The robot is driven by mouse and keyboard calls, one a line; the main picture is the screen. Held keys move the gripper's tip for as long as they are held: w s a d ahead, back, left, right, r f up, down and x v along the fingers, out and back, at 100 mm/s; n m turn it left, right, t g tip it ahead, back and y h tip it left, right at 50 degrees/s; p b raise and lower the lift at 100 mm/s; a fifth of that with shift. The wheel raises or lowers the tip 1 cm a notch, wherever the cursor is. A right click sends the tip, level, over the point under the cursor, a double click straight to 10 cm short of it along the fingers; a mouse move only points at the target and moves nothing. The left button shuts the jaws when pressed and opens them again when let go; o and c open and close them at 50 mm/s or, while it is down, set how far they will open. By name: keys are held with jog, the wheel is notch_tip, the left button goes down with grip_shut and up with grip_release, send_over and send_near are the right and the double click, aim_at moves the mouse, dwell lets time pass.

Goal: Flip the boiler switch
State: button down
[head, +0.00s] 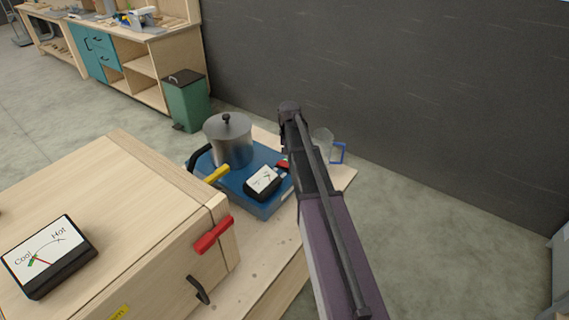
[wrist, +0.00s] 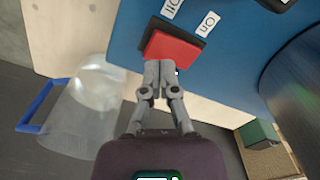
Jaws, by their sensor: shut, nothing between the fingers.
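The boiler is a blue base (head: 258,205) with a metal pot (head: 228,142) and a small white dial (head: 263,181) on it. Its red switch (head: 283,165) is at the right side of the base, partly behind my arm. In the wrist view the red switch (wrist: 174,49) sits in a black frame on the blue panel, beside two white labels, one reading on. My gripper (wrist: 158,66) is shut and empty. Its fingertips are at the switch's near edge; I cannot tell whether they touch it. My arm hides much of that area in the head view.
A clear jug (head: 321,140) with a blue handle (head: 338,153) stands close to the right of the boiler; it also shows in the wrist view (wrist: 88,105). A wooden box (head: 110,190) with a Cool/Hot gauge (head: 48,256) and red lever (head: 214,236) is at left.

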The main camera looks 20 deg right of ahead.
aim_at(288, 164)
jog(key=shift+f+b, duration=1.45)
dwell(1.3)
jog(key=shift+r+p, duration=3.55)
jog(key=s+a+n, duration=0.2)
jog(key=s+a, duration=0.5)
jog(key=s, duration=0.5)
jog(key=s+a+n, duration=0.3)
jog(key=s+a, duration=0.5)
jog(key=s, duration=0.4)
jog(key=shift+a, duration=0.2)
jog(key=shift+w+d, duration=0.1)
